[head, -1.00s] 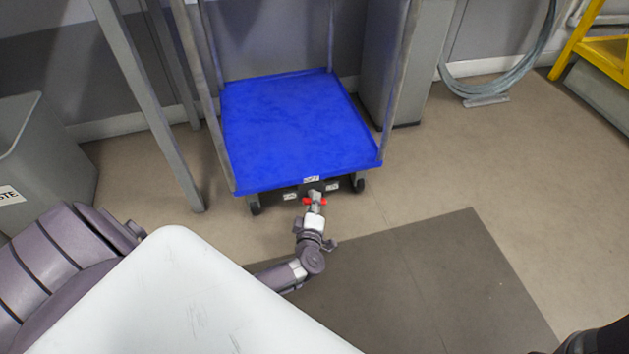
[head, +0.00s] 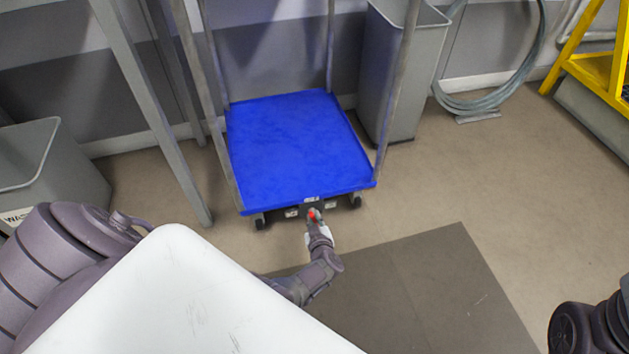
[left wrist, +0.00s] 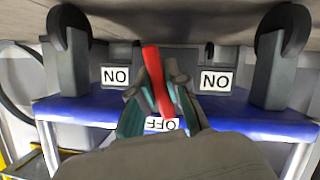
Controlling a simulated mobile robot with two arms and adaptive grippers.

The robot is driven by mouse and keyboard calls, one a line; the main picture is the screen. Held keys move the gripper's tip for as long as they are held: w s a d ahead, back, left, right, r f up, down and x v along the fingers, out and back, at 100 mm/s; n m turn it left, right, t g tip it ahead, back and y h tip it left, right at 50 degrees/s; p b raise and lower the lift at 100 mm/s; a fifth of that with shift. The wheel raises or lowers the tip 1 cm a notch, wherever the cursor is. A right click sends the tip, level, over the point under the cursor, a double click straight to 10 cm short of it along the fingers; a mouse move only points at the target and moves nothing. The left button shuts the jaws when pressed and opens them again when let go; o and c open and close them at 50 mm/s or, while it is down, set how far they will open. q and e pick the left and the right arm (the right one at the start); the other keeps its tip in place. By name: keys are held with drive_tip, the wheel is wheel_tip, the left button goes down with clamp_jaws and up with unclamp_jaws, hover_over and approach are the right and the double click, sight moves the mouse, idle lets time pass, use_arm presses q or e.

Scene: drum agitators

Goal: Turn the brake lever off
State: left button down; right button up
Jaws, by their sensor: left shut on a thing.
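The cart with a blue deck (head: 295,145) stands by the wall in the head view. Its red brake lever (head: 313,215) is at the front edge under the deck. In the left wrist view, which is upside down, the red lever (left wrist: 151,65) stands nearly upright, leaning slightly. An OFF label (left wrist: 162,124) is at its lower end, and ON labels (left wrist: 115,76) (left wrist: 216,80) are on both sides. My left gripper (left wrist: 160,95) is shut on the lever, with fingers on either side. It also shows in the head view (head: 315,222). My right gripper is out of view.
Cart casters (left wrist: 283,28) flank the labels. A grey bin (head: 405,70) stands behind the cart at right, another bin (head: 50,165) at left. A metal post (head: 150,100) stands left of the cart. The floor (head: 480,170) at right is clear.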

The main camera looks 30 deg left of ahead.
use_arm(q)
drive_tip(key=shift+m+g+y, duration=0.5)
drive_tip(key=shift+m+g, duration=0.2)
drive_tip(key=shift+m, duration=0.4)
drive_tip(key=c, duration=1.2)
unclamp_jaws()
drive_tip(key=shift+o, duration=0.2)
drive_tip(key=shift+d, duration=0.1)
